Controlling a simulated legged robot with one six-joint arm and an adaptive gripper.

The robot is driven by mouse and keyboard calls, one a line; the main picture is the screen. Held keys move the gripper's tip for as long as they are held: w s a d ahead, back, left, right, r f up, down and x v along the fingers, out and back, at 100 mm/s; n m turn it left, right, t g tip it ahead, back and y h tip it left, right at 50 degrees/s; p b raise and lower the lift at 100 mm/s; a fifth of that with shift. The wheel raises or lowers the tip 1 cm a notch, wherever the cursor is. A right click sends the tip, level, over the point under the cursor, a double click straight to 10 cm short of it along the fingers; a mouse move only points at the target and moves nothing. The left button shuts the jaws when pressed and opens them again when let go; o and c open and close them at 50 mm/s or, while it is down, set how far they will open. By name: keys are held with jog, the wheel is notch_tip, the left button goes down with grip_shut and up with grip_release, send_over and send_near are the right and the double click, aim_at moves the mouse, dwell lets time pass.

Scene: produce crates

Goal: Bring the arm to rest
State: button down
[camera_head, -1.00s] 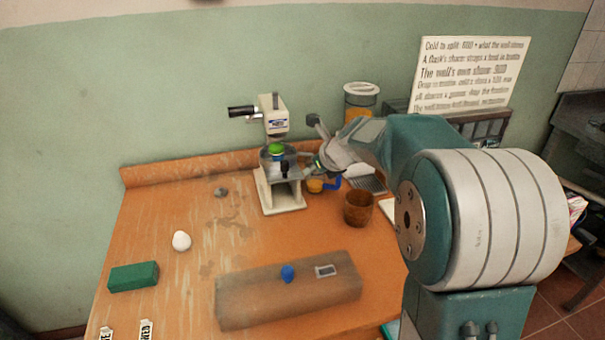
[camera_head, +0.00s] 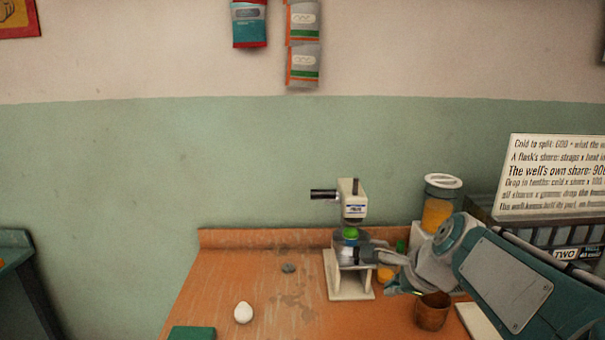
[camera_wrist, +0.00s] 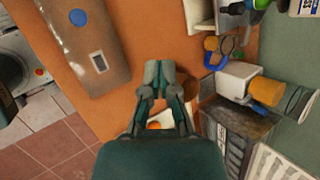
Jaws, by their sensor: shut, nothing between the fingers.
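My gripper (camera_wrist: 159,70) is shut and empty in the wrist view. Its two fingers meet in front of a brown cup, which they partly hide. In the head view my arm (camera_head: 505,285) reaches in from the right, and its far end is beside the white press (camera_head: 349,285). Whether it touches the press cannot be told there. The brown cup (camera_head: 432,311) stands on the table below my wrist.
The wooden table (camera_head: 215,290) holds a white egg-like object (camera_head: 243,312), a green block (camera_head: 192,333) and an orange-filled jar (camera_head: 437,208). A long board (camera_wrist: 85,45) shows in the wrist view. A lettered sign (camera_head: 555,175) stands behind my arm.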

jog(key=s+a+f+n+h, duration=0.1)
jog(key=s+f+n+h, duration=0.2)
jog(key=s+n, duration=1.5)
jog(key=shift+s+a+f+n+g, duration=0.15)
jog(key=shift+s+f+n+g, duration=0.25)
jog(key=shift+f+n, duration=0.3)
